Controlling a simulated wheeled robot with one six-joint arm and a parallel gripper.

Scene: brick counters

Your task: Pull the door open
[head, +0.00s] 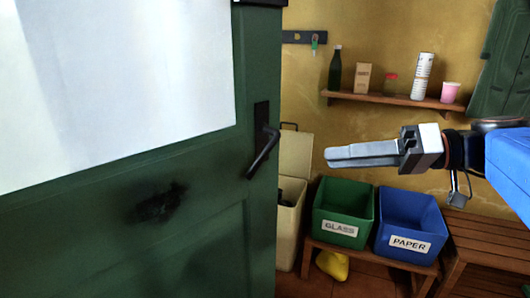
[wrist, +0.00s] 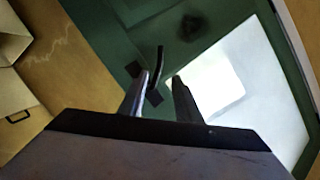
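The green door (head: 215,215) fills the left of the head view, with a large pale pane and its free edge upright near the middle. Its black lever handle (head: 263,152) slants down to the left from a dark plate by that edge. My gripper (head: 328,157) is to the right of the handle, pointing left at it with a visible gap. In the wrist view the two fingers of my gripper (wrist: 161,76) stand apart and empty. The handle (wrist: 160,58) shows beyond them, roughly in line with the space between; the left finger partly overlaps its plate. The door (wrist: 110,25) lies behind it.
Right of the door are a cream bin (head: 288,225), a green GLASS box (head: 343,212) and a blue PAPER box (head: 410,225) on a low wooden bench. A wall shelf (head: 395,101) holds a bottle, cups and other items. A wooden slatted bench (head: 490,240) stands at right.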

